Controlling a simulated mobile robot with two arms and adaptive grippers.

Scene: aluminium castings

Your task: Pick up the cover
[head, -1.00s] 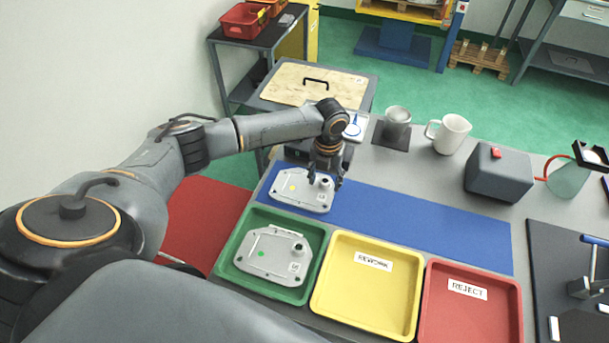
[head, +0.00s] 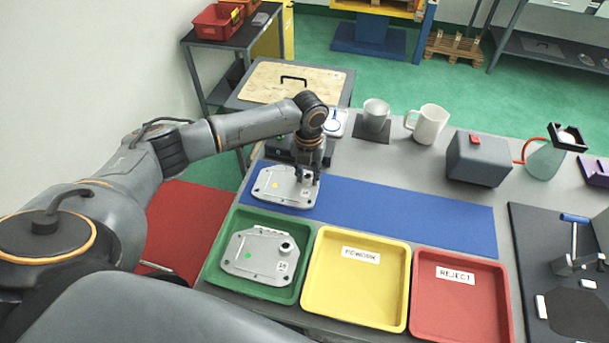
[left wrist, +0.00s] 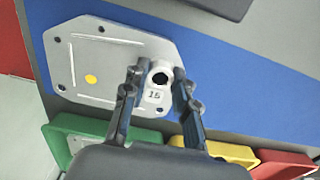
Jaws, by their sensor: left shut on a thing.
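A grey cast cover (head: 283,188) with a yellow dot lies on the left end of the blue mat (head: 420,215). In the left wrist view the cover (left wrist: 105,60) shows a round boss with a dark hole and the number 15. My left gripper (head: 307,178) is over the cover's right end, fingers pointing down. In the left wrist view its fingers (left wrist: 160,78) are shut on the boss, one on each side. The cover appears to rest on the mat. A second cover (head: 257,255), with a green dot, lies in the green tray (head: 214,270). My right gripper is out of view.
The yellow rework tray (head: 350,290) and red reject tray (head: 455,305) stand beside the green one. Behind the mat are a grey cup (head: 375,115), a white mug (head: 428,125) and a dark grey box (head: 478,158). The mat's right part is clear.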

